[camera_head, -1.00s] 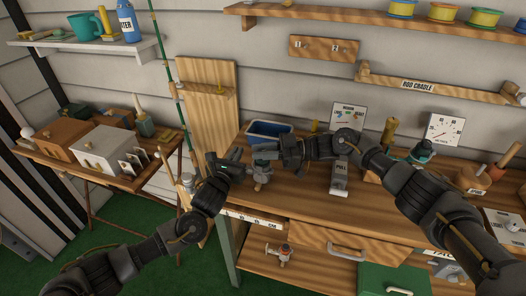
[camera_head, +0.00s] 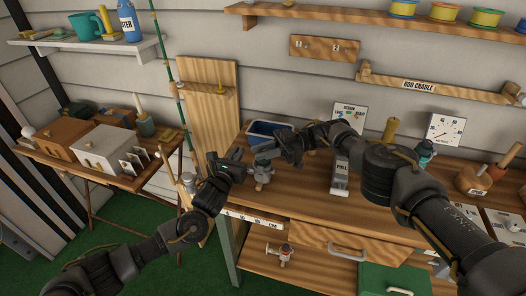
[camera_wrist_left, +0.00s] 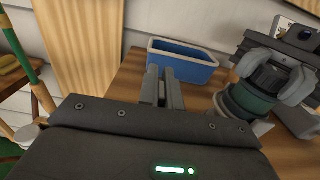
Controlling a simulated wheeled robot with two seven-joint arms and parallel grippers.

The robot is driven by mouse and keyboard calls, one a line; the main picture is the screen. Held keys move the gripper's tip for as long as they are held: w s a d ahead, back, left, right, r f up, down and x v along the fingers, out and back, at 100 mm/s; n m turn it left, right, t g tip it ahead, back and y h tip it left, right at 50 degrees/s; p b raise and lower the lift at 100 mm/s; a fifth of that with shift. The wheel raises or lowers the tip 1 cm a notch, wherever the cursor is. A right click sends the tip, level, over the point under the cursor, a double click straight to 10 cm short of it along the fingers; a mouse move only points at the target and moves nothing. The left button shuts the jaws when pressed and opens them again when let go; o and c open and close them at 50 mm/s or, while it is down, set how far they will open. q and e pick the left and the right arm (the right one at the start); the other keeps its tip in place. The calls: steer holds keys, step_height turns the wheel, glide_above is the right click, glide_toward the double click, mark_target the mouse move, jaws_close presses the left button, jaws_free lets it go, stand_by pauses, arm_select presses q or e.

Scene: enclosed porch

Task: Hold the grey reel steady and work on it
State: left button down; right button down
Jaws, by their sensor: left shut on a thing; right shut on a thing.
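The grey reel (camera_head: 262,172) stands near the left end of the bench, with a teal-green spool part. It also shows in the left wrist view (camera_wrist_left: 248,104). My left gripper (camera_head: 239,154) is at the reel's left side. Its fingers (camera_wrist_left: 162,88) are close together in the left wrist view; the part of the reel between them is hidden. My right gripper (camera_head: 284,152) comes over the reel from the right. In the left wrist view its fingers (camera_wrist_left: 270,78) are around the reel's top, covering part of it.
A blue tray (camera_wrist_left: 184,62) lies just behind the reel on the bench (camera_head: 310,196). A PULL block (camera_head: 340,178) stands to the right. A green rod (camera_head: 168,60) leans upright at the left. A similar reel (camera_head: 283,255) is on the lower shelf.

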steer(key=shift+a, duration=0.1)
steer(key=c, duration=1.3)
jaws_free()
steer(key=shift+o, duration=0.2)
step_height(320, 180, up, 10)
steer(key=shift+r, duration=0.1)
